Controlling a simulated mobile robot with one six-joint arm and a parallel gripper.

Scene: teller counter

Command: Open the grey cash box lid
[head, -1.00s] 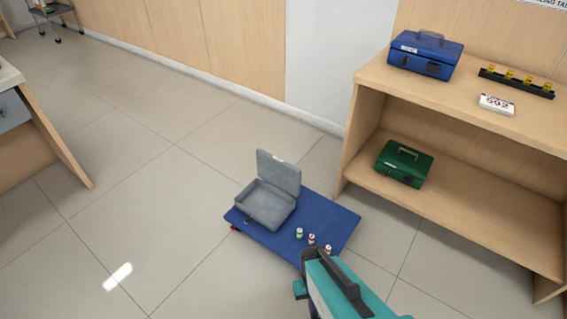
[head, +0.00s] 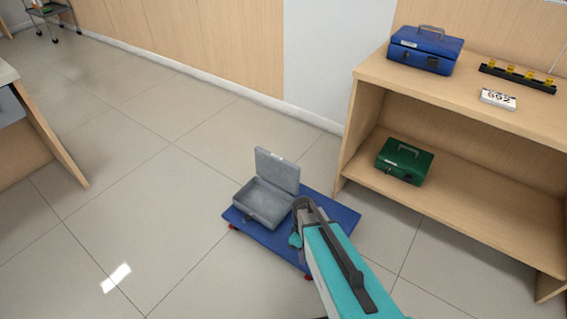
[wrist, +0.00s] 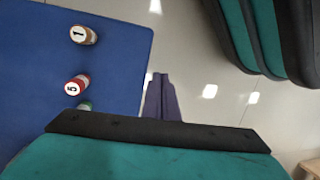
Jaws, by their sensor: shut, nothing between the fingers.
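The grey cash box (head: 262,204) stands on a blue low platform (head: 340,213) in the head view. Its lid (head: 277,170) is open and stands up at the back, tilted slightly backwards, and the inside looks empty. My gripper shows in the wrist view as two dark purple fingers (wrist: 160,80), shut with nothing between them, by the edge of the blue platform. In the head view my arm's end is just right of the box; the fingers are hidden there. The cash box is out of the wrist view.
Small numbered rolls lie on the platform: a brown one (wrist: 84,35), a red one (wrist: 78,85) and a partly hidden green one (wrist: 86,105). A wooden shelf at right holds a blue box (head: 425,50) and a green box (head: 404,161).

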